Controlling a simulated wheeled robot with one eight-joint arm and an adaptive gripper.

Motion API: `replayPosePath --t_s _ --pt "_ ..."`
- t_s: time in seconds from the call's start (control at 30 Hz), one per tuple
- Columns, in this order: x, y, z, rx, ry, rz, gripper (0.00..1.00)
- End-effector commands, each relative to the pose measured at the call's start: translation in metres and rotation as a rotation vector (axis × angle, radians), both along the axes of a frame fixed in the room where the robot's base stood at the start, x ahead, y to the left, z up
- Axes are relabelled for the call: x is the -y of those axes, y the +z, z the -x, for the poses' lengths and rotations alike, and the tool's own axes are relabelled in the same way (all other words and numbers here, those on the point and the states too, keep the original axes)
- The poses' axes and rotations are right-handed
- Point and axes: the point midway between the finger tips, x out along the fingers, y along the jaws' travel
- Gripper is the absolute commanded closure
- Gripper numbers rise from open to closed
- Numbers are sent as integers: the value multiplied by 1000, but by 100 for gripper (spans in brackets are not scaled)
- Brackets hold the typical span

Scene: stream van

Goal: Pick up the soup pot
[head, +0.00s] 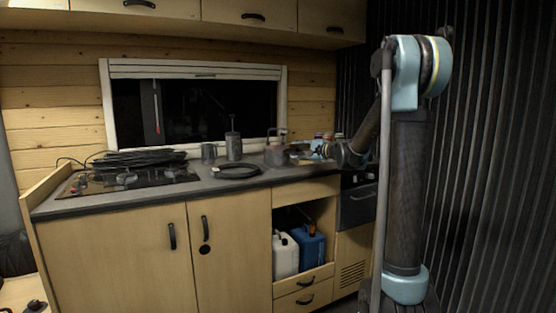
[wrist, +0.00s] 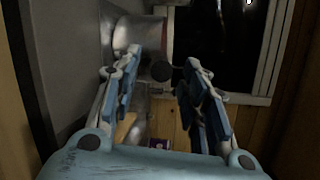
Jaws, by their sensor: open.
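What looks like the soup pot (head: 276,155) is a squat grey metal vessel on the counter, right of the window's middle. My gripper (head: 318,150) is at counter height just to its right, at the end of my arm. In the wrist view, my gripper (wrist: 161,68) is open, with its two blue-padded fingers spread apart. A shiny metal vessel (wrist: 127,35), probably the pot, shows beyond the left fingertip, which hides part of it. A dark round knob shows between the fingertips. I cannot tell whether a finger touches the vessel.
The window (head: 200,108) is behind. Small items, partly hidden, sit near my gripper.

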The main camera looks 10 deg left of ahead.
Motion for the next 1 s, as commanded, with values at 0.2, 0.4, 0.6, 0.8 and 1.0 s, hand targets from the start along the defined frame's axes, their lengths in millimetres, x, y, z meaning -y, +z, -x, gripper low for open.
replayPosePath --t_s 0.2,0.4,0.6,0.8,1.0 --pt "-8 -2 -7 0 0 0 60" --pt "-28 -8 -22 0 1 0 60" --pt "-41 -10 -34 -1 0 -1 60" --pt "-41 -10 -34 -1 0 -1 62" --pt "-41 -10 -34 0 0 0 100"
